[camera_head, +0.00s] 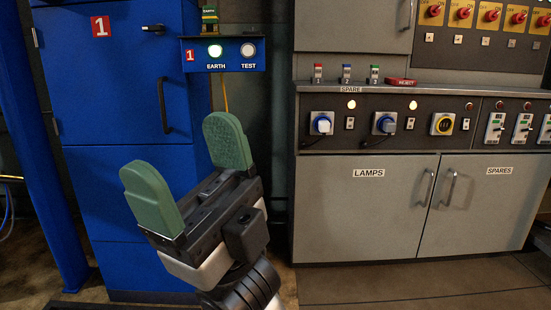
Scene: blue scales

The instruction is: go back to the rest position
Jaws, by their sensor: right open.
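My right gripper (187,161) is raised in front of the blue cabinet, left of the middle of the view. Its two green finger pads stand wide apart with nothing between them. It appears in front of the blue cabinet's right side and below the EARTH/TEST panel (223,67), not visibly touching either. My left gripper is not in view.
A blue cabinet (110,100) marked 1 stands at the left. A grey bench (365,215) with doors labelled LAMPS and SPARES fills the right. Its sloped panel (350,140) carries plugs, lamps and switches. Red switches (433,11) sit above. The floor (420,285) before the bench is clear.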

